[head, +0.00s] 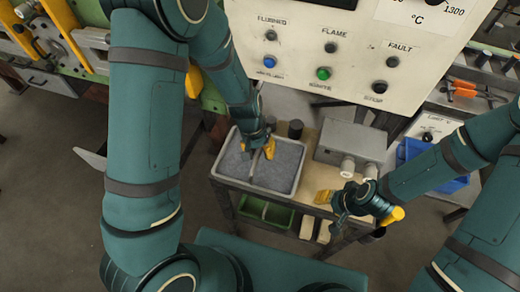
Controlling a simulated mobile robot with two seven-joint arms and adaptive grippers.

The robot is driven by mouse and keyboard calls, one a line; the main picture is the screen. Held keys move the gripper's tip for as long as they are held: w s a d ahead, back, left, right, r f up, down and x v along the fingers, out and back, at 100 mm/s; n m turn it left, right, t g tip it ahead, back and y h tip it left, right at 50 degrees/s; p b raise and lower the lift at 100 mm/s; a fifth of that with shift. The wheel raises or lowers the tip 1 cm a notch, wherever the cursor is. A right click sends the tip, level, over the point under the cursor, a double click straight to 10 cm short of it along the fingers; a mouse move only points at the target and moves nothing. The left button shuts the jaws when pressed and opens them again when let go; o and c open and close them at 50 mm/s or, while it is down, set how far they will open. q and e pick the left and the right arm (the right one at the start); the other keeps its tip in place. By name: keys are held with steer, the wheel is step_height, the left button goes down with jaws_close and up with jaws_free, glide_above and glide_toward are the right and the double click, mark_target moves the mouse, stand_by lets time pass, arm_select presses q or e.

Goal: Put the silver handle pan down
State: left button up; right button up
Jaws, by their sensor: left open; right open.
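No silver handle pan can be made out for certain. My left gripper (262,152) is over the grey-filled tray (298,182), reaching down towards its surface. A small pale piece (269,149) shows at its fingers; I cannot tell whether it is a handle or part of the gripper. The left gripper is open, and its fingertips are partly hidden by its own body. My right gripper (338,210) is open at the right front of the bench, beside a yellow-tan block (325,197).
The tray stands on a small bench with a green bin (266,212) below. A dark cylinder (295,129) and a grey box (350,147) with round knobs stand beside the tray. A control panel (335,65) overhangs behind. A blue bin (455,183) is at the right.

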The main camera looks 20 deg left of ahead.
steer(key=shift+r+p, duration=0.7)
steer(key=shift+r, duration=0.1)
arm_select(q)
step_height(320, 180, up, 12)
steer(key=a, duration=0.2)
steer(key=shift+a, duration=0.2)
